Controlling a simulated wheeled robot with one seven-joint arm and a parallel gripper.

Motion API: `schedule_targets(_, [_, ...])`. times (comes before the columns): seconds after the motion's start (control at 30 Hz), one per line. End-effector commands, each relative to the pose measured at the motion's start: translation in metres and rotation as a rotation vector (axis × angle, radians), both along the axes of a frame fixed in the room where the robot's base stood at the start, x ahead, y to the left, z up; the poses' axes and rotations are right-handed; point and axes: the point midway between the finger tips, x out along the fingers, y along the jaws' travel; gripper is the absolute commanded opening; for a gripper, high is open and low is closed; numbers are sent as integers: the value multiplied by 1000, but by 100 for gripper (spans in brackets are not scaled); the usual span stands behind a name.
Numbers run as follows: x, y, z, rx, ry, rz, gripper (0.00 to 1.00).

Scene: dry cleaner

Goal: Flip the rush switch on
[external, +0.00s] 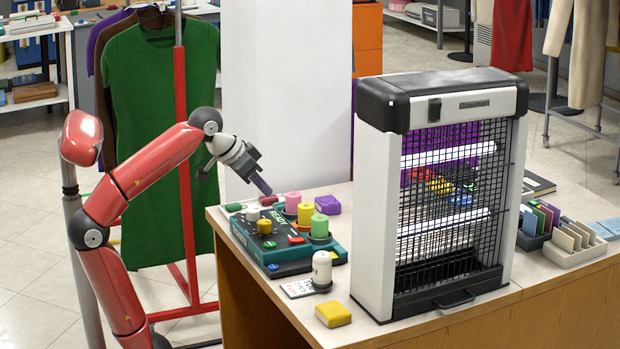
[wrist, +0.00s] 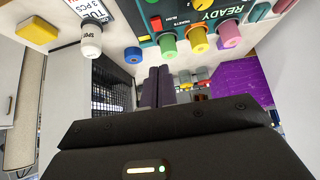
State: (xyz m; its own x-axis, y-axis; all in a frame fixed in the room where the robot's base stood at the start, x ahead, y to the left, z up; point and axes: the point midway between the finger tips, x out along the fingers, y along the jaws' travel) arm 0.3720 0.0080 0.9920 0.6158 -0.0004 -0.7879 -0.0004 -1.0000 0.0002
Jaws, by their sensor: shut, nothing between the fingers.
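A teal control panel (external: 283,252) marked READY lies on the counter. It also shows at the top of the wrist view (wrist: 213,32). A red rocker switch (external: 296,240) sits on its face; a red switch (wrist: 157,22) also shows in the wrist view, beside a small label that seems to read RUSH. I cannot tell the switch's position. My gripper (external: 264,187) is above and behind the panel, apart from it, pointing down toward the counter. In the wrist view its two dark fingers (wrist: 158,84) are together with nothing between them.
Pink (external: 305,212) and green (external: 319,227) pegs stand along the panel's right side. A yellow knob (external: 264,226) is on the panel. A white spool-like bottle (external: 322,268) and yellow block (external: 334,314) are in front. A tall caged lamp (external: 440,195) stands right.

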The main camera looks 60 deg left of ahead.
Motion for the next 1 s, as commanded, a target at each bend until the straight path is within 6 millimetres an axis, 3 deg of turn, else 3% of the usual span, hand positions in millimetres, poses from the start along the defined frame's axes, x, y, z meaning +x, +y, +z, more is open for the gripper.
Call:
schedule_targets(0.47, [4,0,-8,0,3,0,0])
schedule_targets(0.93, [60,0,-80,0,4,0,0])
schedule_targets(1.0, [60,0,-92,0,2,0,0])
